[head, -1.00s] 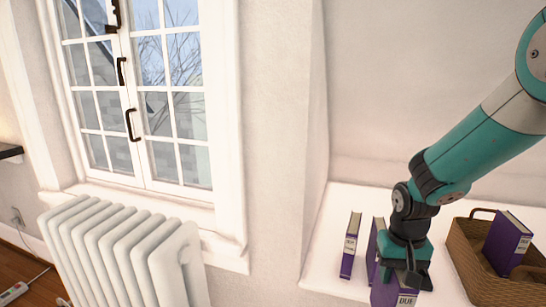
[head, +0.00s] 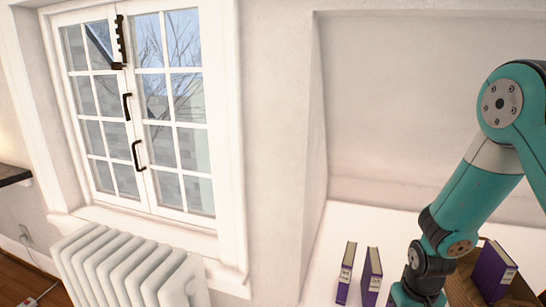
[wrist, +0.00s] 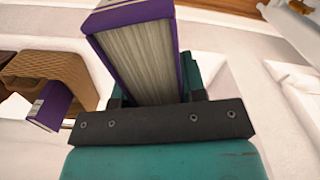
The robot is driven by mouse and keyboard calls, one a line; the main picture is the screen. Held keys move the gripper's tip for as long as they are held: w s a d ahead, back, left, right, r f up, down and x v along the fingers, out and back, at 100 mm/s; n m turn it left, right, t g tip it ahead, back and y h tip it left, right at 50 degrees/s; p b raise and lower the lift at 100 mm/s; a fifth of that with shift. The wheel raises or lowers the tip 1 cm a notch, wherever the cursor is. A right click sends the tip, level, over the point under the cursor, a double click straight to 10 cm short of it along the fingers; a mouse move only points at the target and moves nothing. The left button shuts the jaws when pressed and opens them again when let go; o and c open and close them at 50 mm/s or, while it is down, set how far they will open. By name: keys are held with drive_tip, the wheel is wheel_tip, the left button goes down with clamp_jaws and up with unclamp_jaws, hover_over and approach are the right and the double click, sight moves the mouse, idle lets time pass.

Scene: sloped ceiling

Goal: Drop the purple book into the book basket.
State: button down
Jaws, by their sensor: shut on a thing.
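My gripper (wrist: 155,98) is shut on a purple book (wrist: 108,14) with cream pages, which stands out from between the fingers in the wrist view. In the head view the fingers and the held book are below the lower edge. The brown woven book basket (wrist: 72,70) is left of my gripper in the wrist view. In the head view the basket (head: 461,287) is at the lower right, partly hidden by my arm. Another purple book (head: 493,271) leans in it and also shows in the wrist view (wrist: 50,108).
Two more purple books, one (head: 345,273) and another (head: 372,276), stand upright on the white ledge (head: 345,225) left of my arm. A white radiator (head: 125,270) is below the window (head: 140,120) at the left. The ledge behind the books is clear.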

drive_tip(key=r+p, duration=0.2)
drive_tip(key=s+r+p, duration=0.1)
drive_tip(key=r+p, duration=0.1)
drive_tip(key=p, duration=0.1)
drive_tip(key=shift+f, duration=0.1)
